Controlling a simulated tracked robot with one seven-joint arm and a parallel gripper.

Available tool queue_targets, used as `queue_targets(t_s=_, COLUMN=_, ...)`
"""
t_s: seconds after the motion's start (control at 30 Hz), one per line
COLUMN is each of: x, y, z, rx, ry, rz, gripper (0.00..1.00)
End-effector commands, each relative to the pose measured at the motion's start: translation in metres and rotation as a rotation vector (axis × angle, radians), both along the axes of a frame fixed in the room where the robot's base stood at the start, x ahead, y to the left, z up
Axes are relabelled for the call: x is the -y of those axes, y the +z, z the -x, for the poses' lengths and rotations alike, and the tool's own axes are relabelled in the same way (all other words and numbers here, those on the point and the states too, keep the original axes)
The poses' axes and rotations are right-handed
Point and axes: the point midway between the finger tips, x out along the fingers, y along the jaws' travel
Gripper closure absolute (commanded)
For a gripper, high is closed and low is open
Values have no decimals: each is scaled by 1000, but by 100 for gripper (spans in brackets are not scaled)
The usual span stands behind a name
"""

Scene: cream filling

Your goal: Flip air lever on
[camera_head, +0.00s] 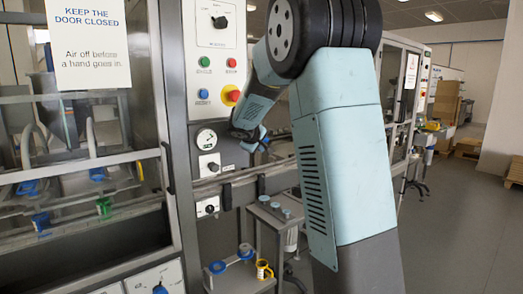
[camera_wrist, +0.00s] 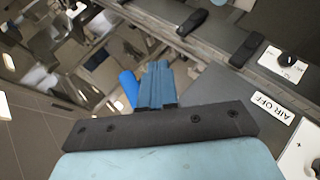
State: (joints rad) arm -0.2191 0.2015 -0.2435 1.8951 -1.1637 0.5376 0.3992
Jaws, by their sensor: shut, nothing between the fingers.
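My gripper (camera_wrist: 155,72) is shut, with its blue fingers together and nothing between them. In the wrist view a bright blue rounded handle (camera_wrist: 128,86) shows just left of the fingers; it looks like the air lever. I cannot tell whether the fingers touch it. An AIR OFF label (camera_wrist: 272,105) lies to the right of the fingers. In the head view my gripper is in front of the machine beside the control panel, right of the pressure gauge (camera_head: 206,138), and is partly hidden by my arm.
The control panel (camera_head: 205,75) carries coloured buttons and a red emergency stop (camera_head: 233,96). Black knobs sit below the gauge (camera_head: 213,167). A glazed machine door with a warning sign (camera_head: 88,40) is at left. A small cart (camera_head: 240,278) stands below. Open floor (camera_head: 455,230) lies at right.

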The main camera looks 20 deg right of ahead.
Motion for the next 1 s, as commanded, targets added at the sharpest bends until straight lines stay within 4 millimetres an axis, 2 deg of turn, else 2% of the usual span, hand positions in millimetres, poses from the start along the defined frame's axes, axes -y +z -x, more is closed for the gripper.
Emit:
queue_targets(t_s=0.5, x=7, y=14, z=-2, rx=1, ry=1, rz=-4, gripper=100)
queue_targets(t_s=1.0, x=8, y=17, z=-3, rx=1, ry=1, rz=-4, gripper=100)
